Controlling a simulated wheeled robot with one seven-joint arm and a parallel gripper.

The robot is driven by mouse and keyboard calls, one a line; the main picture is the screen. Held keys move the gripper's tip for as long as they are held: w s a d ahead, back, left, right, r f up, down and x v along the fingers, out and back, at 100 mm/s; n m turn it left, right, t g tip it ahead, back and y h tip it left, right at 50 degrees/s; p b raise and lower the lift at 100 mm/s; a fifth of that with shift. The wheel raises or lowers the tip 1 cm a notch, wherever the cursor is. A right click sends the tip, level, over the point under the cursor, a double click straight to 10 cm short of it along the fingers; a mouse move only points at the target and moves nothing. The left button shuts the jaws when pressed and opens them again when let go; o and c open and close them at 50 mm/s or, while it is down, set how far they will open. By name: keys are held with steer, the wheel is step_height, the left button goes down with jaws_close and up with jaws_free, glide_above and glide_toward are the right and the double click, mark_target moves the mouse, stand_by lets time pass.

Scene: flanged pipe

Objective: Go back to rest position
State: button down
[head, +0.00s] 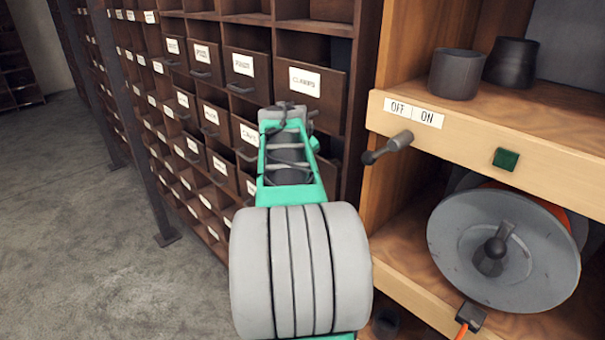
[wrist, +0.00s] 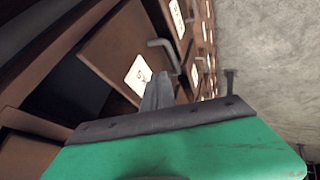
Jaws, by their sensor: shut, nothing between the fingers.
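My arm, grey and green, reaches forward in the middle of the head view toward a wall of small brown drawers (head: 243,69) with white labels. My gripper (wrist: 158,88) shows in the wrist view as dark fingers held together, with nothing between them. The fingertips are close to a labelled drawer front (wrist: 125,60) with a metal handle; I cannot tell whether they touch it. In the head view the fingers are hidden behind my arm.
To the right stands a wooden shelf (head: 540,122) with two dark cups, a lever (head: 388,147) beside an OFF/ON label, a green button (head: 506,159) and a large grey reel (head: 503,250). A thin dark post (head: 135,130) stands left. The concrete floor (head: 80,220) at left is clear.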

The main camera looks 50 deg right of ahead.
steer(key=s+a+f+m+g+y, duration=0.1)
steer(key=s+a+f+m+y, duration=0.2)
steer(key=a+f, duration=0.45)
steer(key=s+a+f+m+g+y, duration=0.15)
steer(key=s+a+f, duration=0.3)
steer(key=a, duration=0.65)
steer(key=a+r+n+t+y, duration=0.1)
steer(key=a+n, duration=0.2)
steer(key=a, duration=0.9)
steer(key=w+a+r+n+t+y, duration=0.1)
steer(key=a+n, duration=0.3)
steer(key=a, duration=0.9)
steer(key=shift+w+r+t, duration=0.25)
steer(key=shift+r+t, duration=0.3)
steer(key=shift+r, duration=0.25)
